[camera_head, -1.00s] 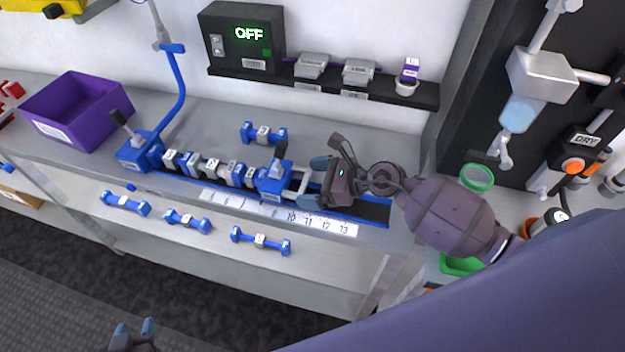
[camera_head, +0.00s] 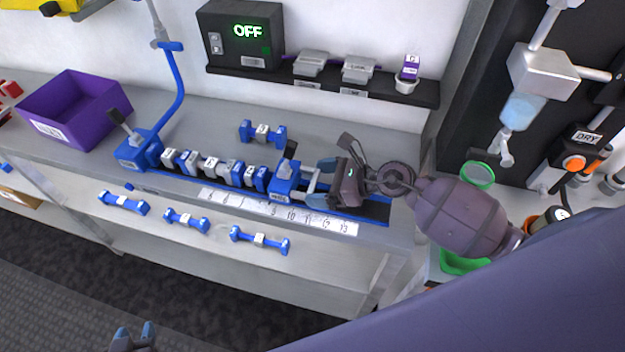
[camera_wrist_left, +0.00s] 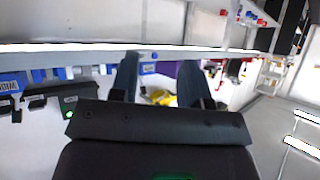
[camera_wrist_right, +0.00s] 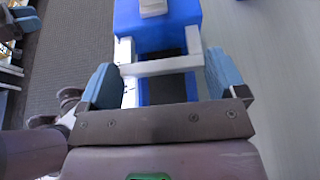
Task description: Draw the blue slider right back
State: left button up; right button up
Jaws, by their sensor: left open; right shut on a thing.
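The blue slider (camera_head: 286,180) sits on a blue rail with a white numbered scale (camera_head: 290,214) along its front. Its black lever stands up. It has a white handle frame on its right side, also seen in the right wrist view (camera_wrist_right: 160,68). My right gripper (camera_head: 318,187) is shut on this handle, its blue fingertips on either side. A row of blue and grey pieces (camera_head: 215,167) lies on the rail between the slider and the fixed blue end block (camera_head: 137,150). My left gripper (camera_head: 133,336) is open and empty, low at the bottom left over the floor.
A purple bin (camera_head: 75,108) stands at the left on the bench. A loose blue dumbbell-shaped piece (camera_head: 262,132) lies behind the rail; several more lie on the shelf below. A black display box reading OFF (camera_head: 242,38) is on the wall. The rail right of my right gripper is bare.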

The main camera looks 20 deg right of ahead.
jog(key=s+d+b, duration=0.1)
jog(key=s+d, duration=0.2)
jog(key=d, duration=0.1)
jog(key=s+d+b, duration=0.2)
jog(key=s+d, duration=0.1)
jog(key=d, duration=0.1)
jog(key=s+d+b, duration=0.2)
jog(key=s+d, duration=0.1)
jog(key=d, duration=0.2)
jog(key=shift+f, duration=0.25)
jog(key=s+d, duration=0.1)
jog(key=d, duration=0.1)
jog(key=s+d, duration=0.1)
jog(key=d, duration=0.1)
jog(key=shift+s+d+r+b, duration=0.1)
jog(key=shift+s+r+b, duration=0.1)
jog(key=shift+s+b, duration=0.15)
jog(key=shift+s+d, duration=0.25)
jog(key=shift+d, duration=0.15)
pick_arm(q)
notch_tip(320, 180, down, 7)
jog(key=shift+s, duration=0.2)
pick_arm(e)
jog(key=shift+r, duration=0.1)
jog(key=shift+d, duration=0.1)
